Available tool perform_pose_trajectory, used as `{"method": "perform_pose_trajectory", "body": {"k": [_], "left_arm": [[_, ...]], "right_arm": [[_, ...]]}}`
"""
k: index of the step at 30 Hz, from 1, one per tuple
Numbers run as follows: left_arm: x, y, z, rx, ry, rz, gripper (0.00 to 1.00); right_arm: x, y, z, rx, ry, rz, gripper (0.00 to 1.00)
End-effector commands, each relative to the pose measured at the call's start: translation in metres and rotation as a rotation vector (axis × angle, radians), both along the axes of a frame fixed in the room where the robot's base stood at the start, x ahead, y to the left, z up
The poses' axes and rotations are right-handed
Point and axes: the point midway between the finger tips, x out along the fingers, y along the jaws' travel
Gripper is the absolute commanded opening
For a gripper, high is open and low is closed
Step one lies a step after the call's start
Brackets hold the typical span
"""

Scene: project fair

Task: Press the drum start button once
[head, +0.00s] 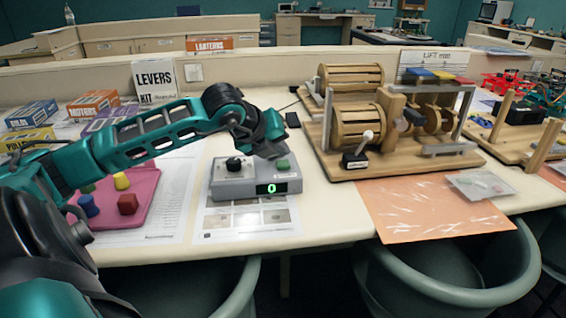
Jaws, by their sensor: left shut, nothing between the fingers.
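A grey control box (233,186) sits on the table in the middle of the view. It has a black knob on its left part, a green button (283,164) on its right part and a small display (271,188) showing a green 0. My left gripper (277,153) is shut and empty, pointing down just above and slightly behind the green button. I cannot tell whether its tips touch the button. A wooden drum machine (350,125) stands to the right, with a white-knobbed lever at its front. My right gripper is not in view.
A pink tray (143,212) with coloured blocks lies at the left. Small boxes stand behind my left arm, with a LEVERS kit box (152,78) at the back. An orange sheet (420,220) lies at the front right. Chairs stand below the table's front edge.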

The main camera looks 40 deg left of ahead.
Motion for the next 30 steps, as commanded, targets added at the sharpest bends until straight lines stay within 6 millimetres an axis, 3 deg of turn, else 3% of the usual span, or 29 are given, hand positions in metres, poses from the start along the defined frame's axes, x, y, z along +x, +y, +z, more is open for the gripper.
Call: {"method": "perform_pose_trajectory", "body": {"k": [30], "left_arm": [[0.0, 0.0, -0.004, 0.0, 0.0, 0.0, 0.0]], "right_arm": [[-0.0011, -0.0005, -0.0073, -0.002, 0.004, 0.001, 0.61]]}}
